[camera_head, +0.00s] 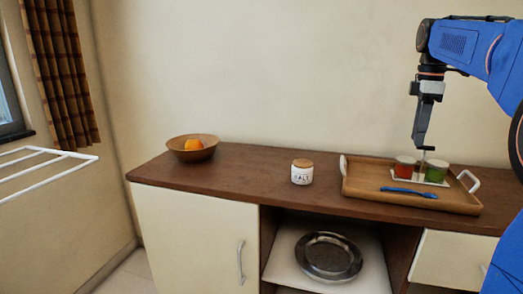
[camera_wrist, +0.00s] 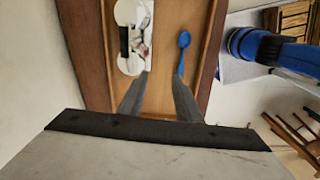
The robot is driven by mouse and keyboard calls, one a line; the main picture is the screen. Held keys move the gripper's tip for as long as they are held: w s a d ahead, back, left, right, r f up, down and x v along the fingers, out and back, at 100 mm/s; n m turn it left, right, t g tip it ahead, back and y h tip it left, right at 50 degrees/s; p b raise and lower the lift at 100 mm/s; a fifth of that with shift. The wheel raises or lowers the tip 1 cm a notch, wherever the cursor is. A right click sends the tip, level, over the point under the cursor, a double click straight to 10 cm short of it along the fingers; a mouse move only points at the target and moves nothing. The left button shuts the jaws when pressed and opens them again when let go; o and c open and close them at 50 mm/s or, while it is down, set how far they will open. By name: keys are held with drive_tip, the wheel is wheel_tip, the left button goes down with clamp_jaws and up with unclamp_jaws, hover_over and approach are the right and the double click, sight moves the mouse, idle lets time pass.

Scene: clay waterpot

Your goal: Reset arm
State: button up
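My gripper (camera_head: 420,145) points down above the back of the wooden tray (camera_head: 362,196), close to the upright handle of a small white holder. In the wrist view its two fingers (camera_wrist: 160,82) are spread apart with nothing between them. The holder (camera_head: 440,184) carries a red jar (camera_head: 404,167) and a green jar (camera_head: 436,172). It also shows in the wrist view (camera_wrist: 131,66), left of the fingers. A blue spoon (camera_head: 408,192) lies on the tray in front of the jars and shows in the wrist view (camera_wrist: 183,42).
A salt jar (camera_head: 302,176) stands left of the tray on the brown counter (camera_head: 245,165). A wooden bowl (camera_head: 192,155) with an orange fruit (camera_head: 193,145) is at the far left. A metal dish (camera_head: 328,257) sits on the open shelf. A white rack (camera_head: 45,165) stands left. The air left of my arm is clear.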

drive_tip(key=s+a+f+m+t, duration=0.1)
drive_tip(key=s+a+f+m, duration=0.2)
drive_tip(key=s+a+f, duration=0.35)
drive_tip(key=s+a+f+m+t, duration=0.1)
drive_tip(key=s+a+f+m, duration=0.3)
drive_tip(key=s, duration=0.5)
drive_tip(key=s+a+f+m+t, duration=0.1)
drive_tip(key=s+a+f+m, duration=0.1)
drive_tip(key=s+f, duration=0.5)
drive_tip(key=s+a+f+m+t, duration=0.1)
drive_tip(key=s+a+f+m, duration=0.1)
drive_tip(key=s+f+m, duration=0.2)
drive_tip(key=s+f, duration=0.3)
drive_tip(key=f, duration=0.3)
drive_tip(key=shift+s+a+f+t, duration=0.3)
drive_tip(key=shift+s+a, duration=0.05)
drive_tip(key=shift+a, duration=0.05)
